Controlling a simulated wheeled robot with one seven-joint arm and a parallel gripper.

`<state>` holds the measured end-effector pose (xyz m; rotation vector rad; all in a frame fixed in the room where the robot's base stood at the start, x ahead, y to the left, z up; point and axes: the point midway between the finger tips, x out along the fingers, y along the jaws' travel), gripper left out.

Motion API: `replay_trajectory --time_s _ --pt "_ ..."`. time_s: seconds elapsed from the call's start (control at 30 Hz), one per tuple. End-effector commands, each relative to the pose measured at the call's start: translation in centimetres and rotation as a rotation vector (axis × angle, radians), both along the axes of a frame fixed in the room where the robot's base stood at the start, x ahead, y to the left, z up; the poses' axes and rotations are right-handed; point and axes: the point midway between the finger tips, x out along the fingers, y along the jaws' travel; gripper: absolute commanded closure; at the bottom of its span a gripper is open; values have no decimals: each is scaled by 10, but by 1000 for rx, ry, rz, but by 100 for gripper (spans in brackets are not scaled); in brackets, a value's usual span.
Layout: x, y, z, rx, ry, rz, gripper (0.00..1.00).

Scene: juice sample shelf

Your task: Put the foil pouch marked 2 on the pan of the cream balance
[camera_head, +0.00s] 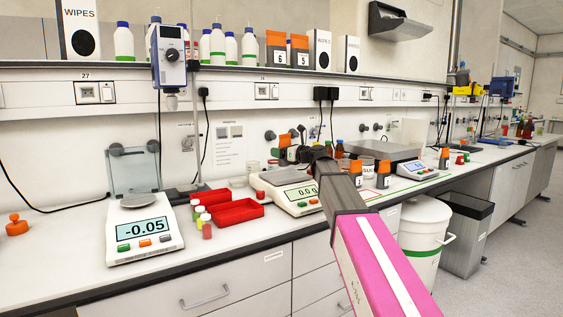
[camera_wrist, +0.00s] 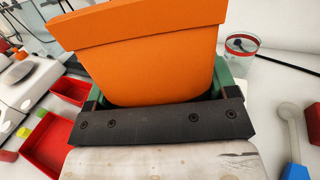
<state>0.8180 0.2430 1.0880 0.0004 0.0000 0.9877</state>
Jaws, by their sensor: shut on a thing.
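My gripper (camera_head: 296,153) is shut on an orange-topped pouch (camera_head: 284,141) and holds it above the bench, behind the middle balance. In the wrist view, the pouch's orange face (camera_wrist: 145,60) fills the space between the green fingers of my gripper (camera_wrist: 160,95). No number shows on it. The cream balance (camera_head: 288,204) appears to be the middle one, reading 0.0 g. Whether the pouch is over the pan, I cannot tell.
A white balance (camera_head: 146,243) reading -0.05 stands at the left. Red trays (camera_head: 236,213) and small capped jars (camera_head: 206,226) stand between the balances. Other orange-and-black pouches (camera_head: 383,173) stand right of my arm, and more (camera_head: 276,52) on the shelf. A glass beaker (camera_wrist: 242,43) shows behind the gripper.

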Motion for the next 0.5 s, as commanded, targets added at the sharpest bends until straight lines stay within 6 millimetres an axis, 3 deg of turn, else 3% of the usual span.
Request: replay_trajectory --time_s 0.3,0.5 --pt "-1 0 -35 2 3 -1 52" --pt "0 0 -39 1 -1 -1 52"
